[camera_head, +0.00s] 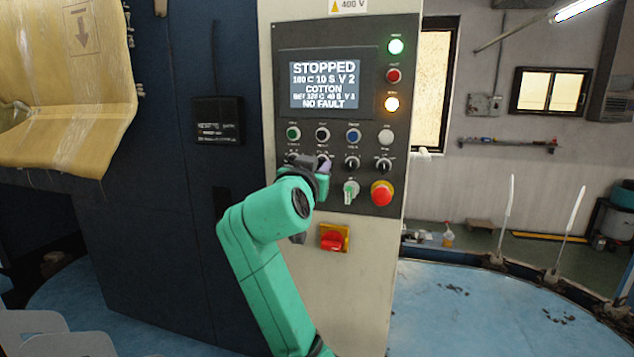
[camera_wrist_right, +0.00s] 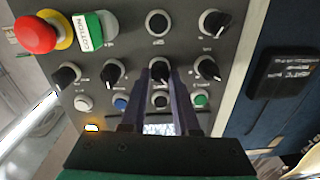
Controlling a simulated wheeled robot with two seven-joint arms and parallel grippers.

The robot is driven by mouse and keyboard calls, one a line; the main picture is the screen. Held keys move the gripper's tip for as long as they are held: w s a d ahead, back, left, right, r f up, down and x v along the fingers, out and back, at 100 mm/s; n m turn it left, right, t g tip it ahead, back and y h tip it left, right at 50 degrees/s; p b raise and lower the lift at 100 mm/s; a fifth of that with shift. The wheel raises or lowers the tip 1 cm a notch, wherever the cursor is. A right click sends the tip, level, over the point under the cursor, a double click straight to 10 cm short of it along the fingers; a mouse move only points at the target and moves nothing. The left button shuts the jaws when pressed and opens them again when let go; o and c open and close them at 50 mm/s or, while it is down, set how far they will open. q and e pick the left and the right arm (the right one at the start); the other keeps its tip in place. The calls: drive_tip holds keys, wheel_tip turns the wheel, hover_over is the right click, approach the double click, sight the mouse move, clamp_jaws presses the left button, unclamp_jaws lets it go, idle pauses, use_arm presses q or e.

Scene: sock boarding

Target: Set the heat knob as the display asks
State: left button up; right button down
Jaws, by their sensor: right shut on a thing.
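The display (camera_head: 324,84) reads STOPPED, 160 C 10 S V 2, COTTON, then a small blurred set line that seems to begin SET 120 C, and NO FAULT. Below it are a button row and black knobs. My right gripper (camera_wrist_right: 160,76) is shut on the black knob (camera_wrist_right: 160,66) under the black button, second from the left in the head view. In the head view my right gripper (camera_head: 322,166) covers that knob and the lower-left knobs. Knob labels are too small to read, so I cannot tell which is heat. My left gripper is not in view.
A red emergency button (camera_head: 382,193) and a green-tagged switch (camera_head: 350,191) sit right of my gripper. Neighbouring knobs (camera_wrist_right: 112,72) and (camera_wrist_right: 207,70) flank the fingers closely. A red-yellow main switch (camera_head: 334,239) is below. Green (camera_head: 396,46) and amber (camera_head: 391,104) lamps glow.

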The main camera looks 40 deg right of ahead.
drive_tip(key=m+b, duration=0.7)
drive_tip(key=m, duration=0.2)
drive_tip(key=shift+f, duration=0.2)
drive_tip(key=shift+r+m+h+b, duration=0.1)
drive_tip(key=shift+m+h+b, duration=0.35)
drive_tip(key=shift+m, duration=0.85)
drive_tip(key=c, duration=0.7)
unclamp_jaws()
drive_tip(key=shift+o, duration=0.2)
